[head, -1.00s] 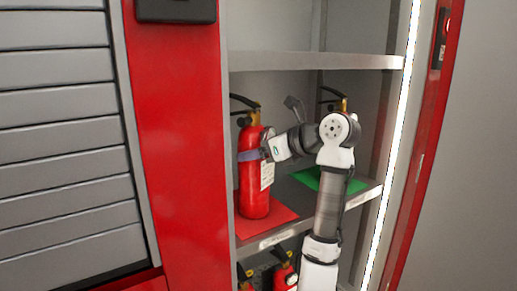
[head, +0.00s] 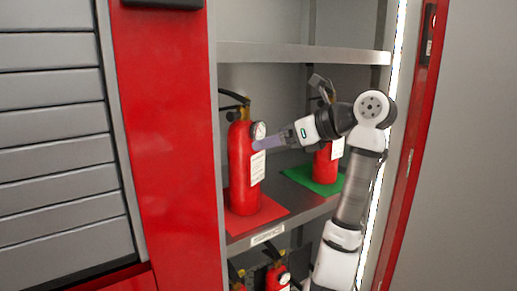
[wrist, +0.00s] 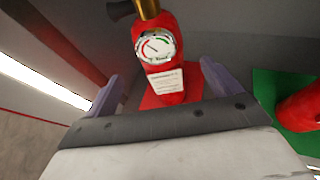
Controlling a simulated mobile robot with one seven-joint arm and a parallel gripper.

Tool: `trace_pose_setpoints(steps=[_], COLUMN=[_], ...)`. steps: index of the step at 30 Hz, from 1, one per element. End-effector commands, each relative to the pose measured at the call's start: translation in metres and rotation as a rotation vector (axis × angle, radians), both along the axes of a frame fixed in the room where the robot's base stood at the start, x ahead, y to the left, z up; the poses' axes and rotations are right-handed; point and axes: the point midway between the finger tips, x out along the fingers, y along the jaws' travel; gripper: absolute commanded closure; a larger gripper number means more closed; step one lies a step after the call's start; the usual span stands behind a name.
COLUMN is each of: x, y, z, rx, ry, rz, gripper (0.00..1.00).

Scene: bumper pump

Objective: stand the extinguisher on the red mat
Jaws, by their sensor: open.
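A red extinguisher (head: 243,165) with a black handle and a round gauge stands upright on the red mat (head: 268,213) on the middle shelf. It also shows in the wrist view (wrist: 167,85), ahead of my gripper and between the lines of its fingers. My gripper (head: 264,144) is open, pointing left at the extinguisher's upper body. In the wrist view my gripper (wrist: 160,90) has its two purple fingers spread wide, with nothing held between them. In the head view a fingertip overlaps the extinguisher's edge; I cannot tell whether it touches.
A second extinguisher (head: 324,165) stands on a green mat (head: 322,184) to the right, partly behind my arm. More extinguishers (head: 277,278) sit on the shelf below. An upper shelf (head: 300,52) spans above. Red cabinet walls (head: 170,150) bound the left side.

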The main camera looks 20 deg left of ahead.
Motion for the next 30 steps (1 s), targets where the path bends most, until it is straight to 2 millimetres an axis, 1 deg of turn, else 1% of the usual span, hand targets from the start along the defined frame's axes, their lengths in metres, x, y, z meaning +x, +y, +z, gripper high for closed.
trace_pose_setpoints(steps=[1,3,9,26,30], x=[-0.003,-0.005,-0.009,-0.009,-0.006], y=[-0.009,-0.018,-0.031,-0.031,-0.029], z=[0.002,0.006,0.013,0.014,0.011], rx=[-0.001,-0.001,-0.001,0.000,-0.001], ry=[-0.002,-0.001,0.000,-0.001,-0.024], rz=[-0.002,-0.001,0.000,0.001,-0.002], gripper=[0.09,0.09,0.09,0.09,0.09])
